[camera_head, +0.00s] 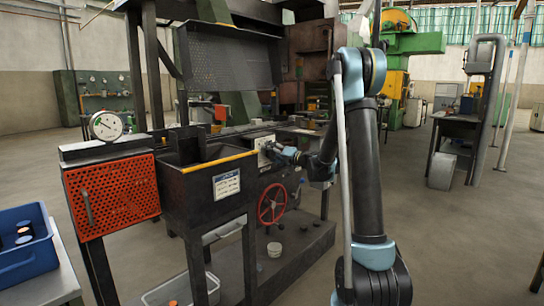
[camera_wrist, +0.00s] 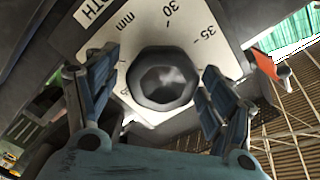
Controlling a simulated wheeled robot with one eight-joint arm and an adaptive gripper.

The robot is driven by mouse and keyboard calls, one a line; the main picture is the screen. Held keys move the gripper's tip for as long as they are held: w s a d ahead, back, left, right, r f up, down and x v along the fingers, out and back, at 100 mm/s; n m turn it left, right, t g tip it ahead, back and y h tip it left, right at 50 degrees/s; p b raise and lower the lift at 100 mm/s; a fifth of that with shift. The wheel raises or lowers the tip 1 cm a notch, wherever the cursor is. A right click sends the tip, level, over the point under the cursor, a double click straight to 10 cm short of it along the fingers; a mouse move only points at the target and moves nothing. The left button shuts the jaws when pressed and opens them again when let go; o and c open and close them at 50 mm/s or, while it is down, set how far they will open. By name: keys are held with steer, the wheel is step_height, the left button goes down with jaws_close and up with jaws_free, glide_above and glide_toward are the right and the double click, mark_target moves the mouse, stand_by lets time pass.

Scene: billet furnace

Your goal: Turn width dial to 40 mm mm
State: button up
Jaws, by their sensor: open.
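The width dial's black faceted knob (camera_wrist: 163,80) sits in the middle of the wrist view, on a white plate (camera_wrist: 200,22) marked "mm", 30 and 35. Other marks are partly hidden by the fingers, and I cannot make out a pointer on the knob. My gripper (camera_wrist: 161,72) is open, with one finger on each side of the knob and visible gaps between. In the head view my gripper (camera_head: 274,151) is at the pale dial plate (camera_head: 262,143) on the machine's front, and hides the knob.
A red handwheel (camera_head: 272,204) is just below my gripper. A dark bin with a yellow edge (camera_head: 218,163) and an orange mesh box (camera_head: 113,196) stand to the left. An orange-red piece (camera_wrist: 265,64) is beside the right finger.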

steer(key=v, duration=1.2)
steer(key=shift+f, duration=0.1)
